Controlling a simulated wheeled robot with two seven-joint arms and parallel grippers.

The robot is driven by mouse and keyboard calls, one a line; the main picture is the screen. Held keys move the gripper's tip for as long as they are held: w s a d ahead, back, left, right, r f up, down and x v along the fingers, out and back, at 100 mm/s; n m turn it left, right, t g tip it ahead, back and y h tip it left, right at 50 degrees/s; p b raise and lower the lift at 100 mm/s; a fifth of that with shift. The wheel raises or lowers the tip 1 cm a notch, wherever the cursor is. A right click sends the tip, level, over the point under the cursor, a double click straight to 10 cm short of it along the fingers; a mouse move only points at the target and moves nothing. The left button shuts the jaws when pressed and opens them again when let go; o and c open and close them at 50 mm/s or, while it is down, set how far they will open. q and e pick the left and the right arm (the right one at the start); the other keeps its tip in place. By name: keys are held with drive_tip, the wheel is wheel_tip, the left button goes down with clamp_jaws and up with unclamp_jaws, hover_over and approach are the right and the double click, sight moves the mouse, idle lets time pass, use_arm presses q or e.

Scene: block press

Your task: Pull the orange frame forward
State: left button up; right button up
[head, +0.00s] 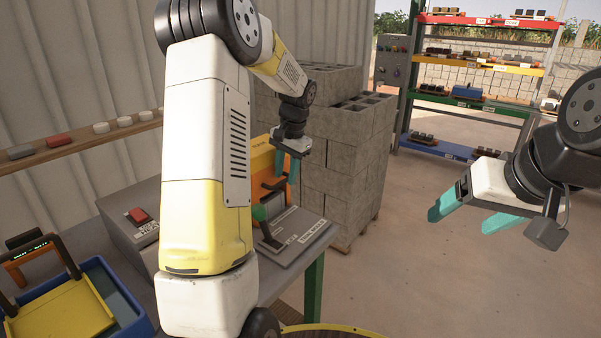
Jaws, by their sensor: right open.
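An orange frame (262,158) stands on the bench behind my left arm, which hides much of it. A dark handle-like bar shows low on its right side. My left gripper (287,170) points down at the frame's right side, its teal fingertips close to the dark bar. I cannot tell whether they touch it or how far they are apart. Another orange part (14,274) with a black bar stands at the far left by a yellow plate (65,318) and blue tray (112,283). My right gripper (465,217) is open and empty over the floor at right.
A green knob (259,213) and a grey labelled plate (300,238) are below the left gripper. A grey box with a red button (138,215) stands on the bench. Concrete blocks (335,150) are stacked behind. Shelves (470,95) stand at the back right; the right floor is clear.

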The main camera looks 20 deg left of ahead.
use_arm(q)
wheel_tip(320, 180, up, 7)
drive_tip(key=d, duration=0.1)
drive_tip(key=shift+s+d, duration=0.15)
drive_tip(key=shift+s, duration=0.1)
